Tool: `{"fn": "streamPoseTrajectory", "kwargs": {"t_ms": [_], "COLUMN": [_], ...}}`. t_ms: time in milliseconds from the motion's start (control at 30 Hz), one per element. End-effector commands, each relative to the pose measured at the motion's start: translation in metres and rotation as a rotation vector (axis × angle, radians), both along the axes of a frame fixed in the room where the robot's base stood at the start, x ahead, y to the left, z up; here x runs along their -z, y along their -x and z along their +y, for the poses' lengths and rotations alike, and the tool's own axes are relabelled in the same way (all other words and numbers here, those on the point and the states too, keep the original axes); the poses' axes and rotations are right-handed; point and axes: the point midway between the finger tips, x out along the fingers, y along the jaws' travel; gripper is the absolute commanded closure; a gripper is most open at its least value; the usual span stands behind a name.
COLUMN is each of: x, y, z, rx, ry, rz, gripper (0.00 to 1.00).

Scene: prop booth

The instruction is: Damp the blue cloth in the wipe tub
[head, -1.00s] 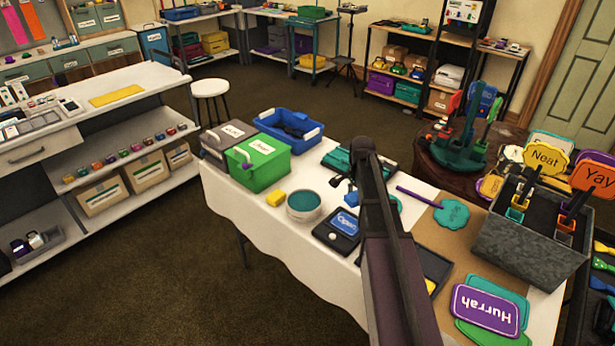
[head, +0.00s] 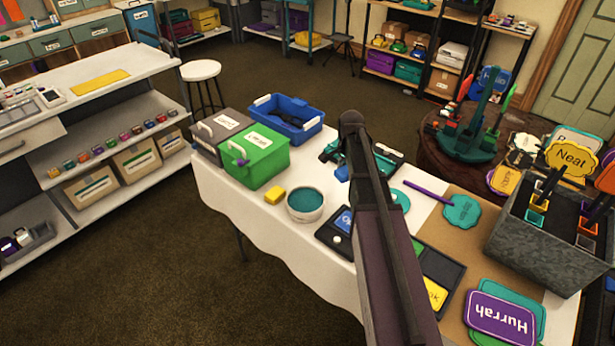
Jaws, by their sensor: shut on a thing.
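The wipe tub is probably the round pale tub (head: 306,205) with a teal inside, on the white-covered table in the head view. It stands upright beside a yellow block (head: 274,195). I cannot make out the blue cloth. My arm reaches up the middle of the view, right of the tub, and covers part of the table. My gripper is hidden behind it, so I cannot see its fingers or anything in them.
Green (head: 262,158) and grey (head: 208,138) boxes and a blue bin (head: 288,118) stand at the table's far left. Teal items, a dark tray (head: 440,272) and a grey crate (head: 545,250) of signs lie right of the tub. White cloth is bare near the tub's front.

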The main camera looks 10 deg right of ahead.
Motion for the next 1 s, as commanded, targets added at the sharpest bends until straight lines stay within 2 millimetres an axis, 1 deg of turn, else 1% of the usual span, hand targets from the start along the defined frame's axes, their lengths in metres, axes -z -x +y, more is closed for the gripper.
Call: {"fn": "streamPoseTrajectory", "kwargs": {"t_ms": [267, 367, 467, 567, 900, 1000], "x": [0.000, -0.001, -0.003, -0.005, -0.016, -0.017], "y": [0.002, 0.003, 0.004, 0.007, 0.023, 0.027], "z": [-0.008, -0.005, 0.005, 0.023, 0.103, 0.120], "rx": [0.011, 0.005, -0.011, -0.039, -0.167, -0.195], "ry": [0.000, 0.000, 0.000, 0.000, 0.000, 0.000], "rz": [0.000, 0.000, 0.000, 0.000, 0.000, 0.000], "gripper": [0.68, 0.68, 0.68, 0.68, 0.68, 0.68]}}
